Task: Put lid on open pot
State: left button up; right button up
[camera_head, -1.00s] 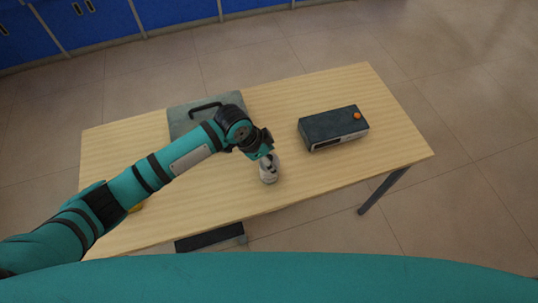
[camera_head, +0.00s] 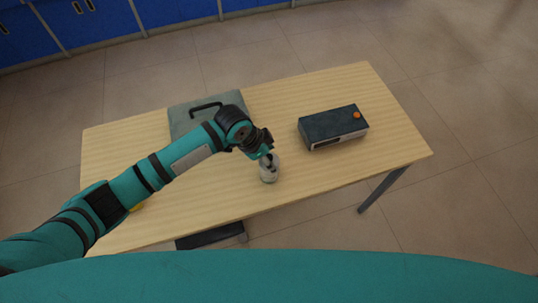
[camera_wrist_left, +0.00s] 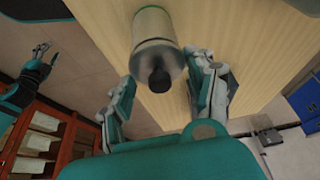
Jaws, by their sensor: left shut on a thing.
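The pot (camera_head: 268,174) is a small pale cylinder standing near the front edge of the wooden table. In the left wrist view the pot (camera_wrist_left: 151,22) shows from above, with the grey lid (camera_wrist_left: 157,62) and its black knob at its near end. My left gripper (camera_head: 265,153) is over the pot and hides part of its top. In the left wrist view its fingers (camera_wrist_left: 163,92) are on both sides of the lid, shut on it. I cannot tell whether the lid touches the rim. My right gripper (camera_wrist_left: 42,57) is small, far to the left.
A grey case (camera_head: 180,122) with a black handle lies at the back left of the table. A dark box (camera_head: 325,127) with an orange button is on the right. A small yellow thing (camera_head: 137,207) shows beside my arm. The table's right end is clear.

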pick_arm(q)
jog(key=o, duration=1.2)
jog(key=o, duration=0.3)
jog(key=shift+r+p, duration=0.65)
jog(key=shift+p, duration=0.05)
jog(key=shift+r+p, duration=2.9)
jog(key=shift+p, duration=0.15)
